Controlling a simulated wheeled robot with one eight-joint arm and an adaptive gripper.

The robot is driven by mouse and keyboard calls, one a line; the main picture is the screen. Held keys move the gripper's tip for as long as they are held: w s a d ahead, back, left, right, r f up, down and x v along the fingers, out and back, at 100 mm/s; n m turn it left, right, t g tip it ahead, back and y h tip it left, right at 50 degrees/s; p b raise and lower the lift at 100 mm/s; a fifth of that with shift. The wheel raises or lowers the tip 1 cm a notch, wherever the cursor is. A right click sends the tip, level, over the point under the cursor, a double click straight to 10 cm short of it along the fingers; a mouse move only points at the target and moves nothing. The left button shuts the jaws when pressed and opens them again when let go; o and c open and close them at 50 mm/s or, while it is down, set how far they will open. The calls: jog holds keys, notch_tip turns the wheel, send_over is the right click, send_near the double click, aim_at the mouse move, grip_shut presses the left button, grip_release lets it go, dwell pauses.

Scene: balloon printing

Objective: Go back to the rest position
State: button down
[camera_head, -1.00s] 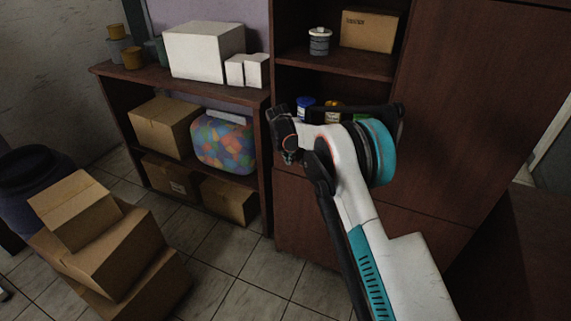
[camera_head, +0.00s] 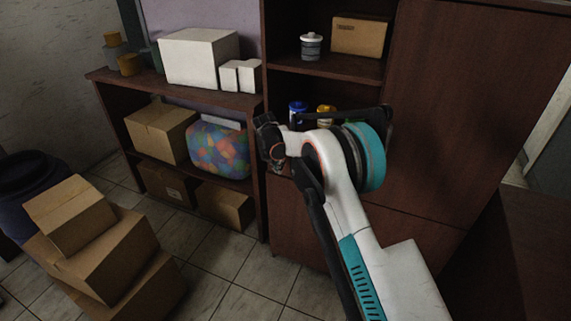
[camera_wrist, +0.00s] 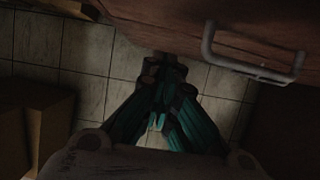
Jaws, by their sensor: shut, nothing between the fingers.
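My gripper shows in the wrist view (camera_wrist: 160,75), its teal fingers drawn together and empty, above the tiled floor. In the head view my white and teal arm rises from the lower right and bends over in front of the dark wooden cabinet (camera_head: 440,130). The dark end of my arm hangs at the cabinet's left edge, beside the shelf unit, and the fingertips cannot be made out there.
A low shelf unit (camera_head: 176,88) holds a white box (camera_head: 198,58), cardboard boxes and a multicoloured bag (camera_head: 217,152). Blue (camera_head: 297,112) and yellow (camera_head: 325,116) containers stand behind my arm. Stacked boxes (camera_head: 112,252) stand left. A handle (camera_wrist: 250,68) is near my gripper. Floor between is clear.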

jog(key=p+v, duration=0.3)
jog(key=v, duration=0.6)
jog(key=s+d+r+m+y+b, duration=0.1)
jog(key=s+d+r+m+b, duration=0.1)
jog(key=s+d+r+m, duration=1.1)
jog(key=s+d+r+m+t, duration=0.1)
jog(key=s+d+r+m, duration=0.25)
jog(key=s, duration=0.45)
jog(key=s+d+r+m+p, duration=0.1)
jog(key=s+d+r+m, duration=0.3)
jog(key=s, duration=0.3)
jog(key=s+d+r+m+t, duration=0.1)
jog(key=s+d+r+m, duration=0.2)
jog(key=s+d, duration=0.4)
jog(key=s+d+f+m+t, duration=0.1)
jog(key=s+f+m, duration=0.2)
jog(key=s+m, duration=0.5)
jog(key=s, duration=0.4)
jog(key=shift+d+f+y+p, duration=0.25)
jog(key=shift+d+y+p, duration=0.05)
jog(key=shift+d, duration=0.05)
jog(key=shift+m, duration=0.25)
